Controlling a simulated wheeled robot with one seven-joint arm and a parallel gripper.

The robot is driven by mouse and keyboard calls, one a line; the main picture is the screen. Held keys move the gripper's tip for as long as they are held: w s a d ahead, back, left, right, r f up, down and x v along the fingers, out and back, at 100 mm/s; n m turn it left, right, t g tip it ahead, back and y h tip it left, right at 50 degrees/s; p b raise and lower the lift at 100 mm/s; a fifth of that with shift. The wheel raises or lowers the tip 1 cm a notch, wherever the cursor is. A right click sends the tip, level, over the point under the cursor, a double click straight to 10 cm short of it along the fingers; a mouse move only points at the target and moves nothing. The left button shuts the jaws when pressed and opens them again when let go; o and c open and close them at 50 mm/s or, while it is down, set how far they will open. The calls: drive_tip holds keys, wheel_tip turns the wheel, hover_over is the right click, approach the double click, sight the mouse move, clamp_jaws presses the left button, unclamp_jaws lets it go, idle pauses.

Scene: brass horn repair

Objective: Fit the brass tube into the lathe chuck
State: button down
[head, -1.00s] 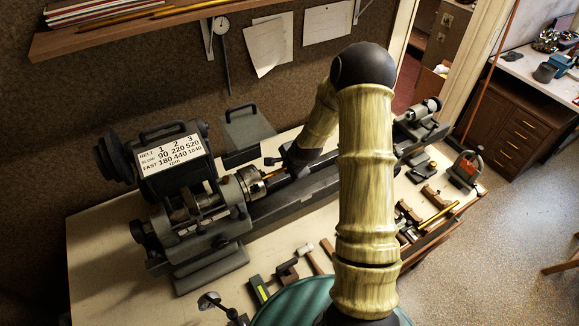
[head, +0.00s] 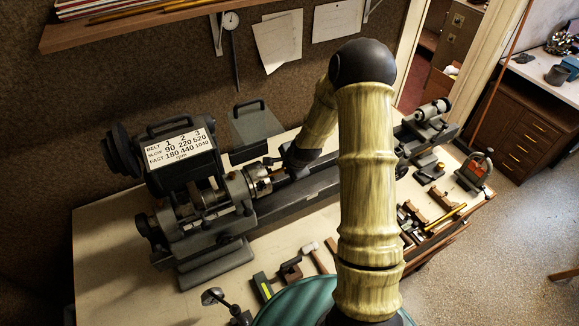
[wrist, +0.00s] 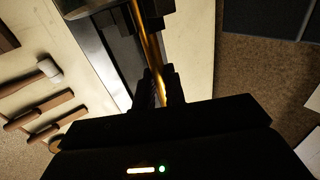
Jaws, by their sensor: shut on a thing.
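The lathe chuck (head: 258,179) is a steel cylinder with jaws on the grey lathe's headstock. In the wrist view, dark chuck jaws (wrist: 128,20) show at the top. My gripper (head: 287,166) is just right of the chuck, above the lathe bed. The fingers also show in the wrist view (wrist: 160,88), shut on the brass tube (wrist: 152,52). The tube runs from the fingers up between the dark jaws. Its far end is hidden there, so I cannot tell how deep it sits. In the head view, my gripper hides most of the tube.
The lathe bed (head: 305,193) runs right to the tailstock (head: 432,113). A grey box (head: 257,128) stands behind the lathe. A mallet (head: 313,250) and other hand tools lie on the bench in front. Another brass rod (head: 445,216) lies at the right.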

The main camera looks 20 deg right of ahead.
drive_tip(key=c, duration=1.4)
unclamp_jaws()
drive_tip(key=shift+r, duration=0.1)
drive_tip(key=b+v, duration=0.4)
drive_tip(key=v, duration=1.3)
drive_tip(key=shift+s+a, duration=0.1)
drive_tip(key=shift+s, duration=0.1)
